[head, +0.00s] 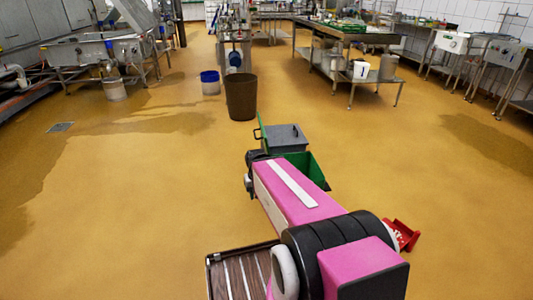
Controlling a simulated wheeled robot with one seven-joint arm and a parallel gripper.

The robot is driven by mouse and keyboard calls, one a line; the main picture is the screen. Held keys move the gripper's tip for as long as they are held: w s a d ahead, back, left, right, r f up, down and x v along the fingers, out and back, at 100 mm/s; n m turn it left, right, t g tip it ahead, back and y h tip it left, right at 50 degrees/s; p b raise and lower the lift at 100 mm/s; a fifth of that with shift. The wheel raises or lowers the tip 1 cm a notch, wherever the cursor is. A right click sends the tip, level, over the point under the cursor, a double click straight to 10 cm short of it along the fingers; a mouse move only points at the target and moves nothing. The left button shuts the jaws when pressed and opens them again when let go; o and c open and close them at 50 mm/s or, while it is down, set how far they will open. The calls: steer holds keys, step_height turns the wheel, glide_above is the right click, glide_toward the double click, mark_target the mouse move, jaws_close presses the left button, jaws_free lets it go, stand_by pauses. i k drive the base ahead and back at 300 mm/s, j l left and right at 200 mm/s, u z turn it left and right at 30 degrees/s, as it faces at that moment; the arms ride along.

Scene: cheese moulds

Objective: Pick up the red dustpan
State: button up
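The red dustpan (406,234) is on the yellow-brown floor, right of the middle in the lower part of the head view. My pink and black arm covers its left part, so I see only some of its red body and edge. My arm reaches away from the camera up the middle of the view. I cannot make out my gripper or its fingers. Nothing visible is touching the dustpan except that the arm overlaps it in the picture.
A grey box (285,138) and a green bin (314,170) stand just beyond my arm. A brown bin (241,97) and a blue bucket (210,82) are farther back. Steel tables (345,37) line the back. The floor right of the dustpan is clear.

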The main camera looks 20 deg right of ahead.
mark_target(405, 238)
steer(key=i+j+z, duration=0.25)
steer(key=j+z, duration=0.25)
steer(key=i+j+z, duration=0.25)
steer(key=j, duration=0.15)
steer(key=k+z, duration=0.1)
steer(key=z, duration=1.7)
steer(key=i+l, duration=0.1)
steer(key=i, duration=0.5)
steer(key=i+l+z, duration=0.1)
steer(key=i, duration=0.5)
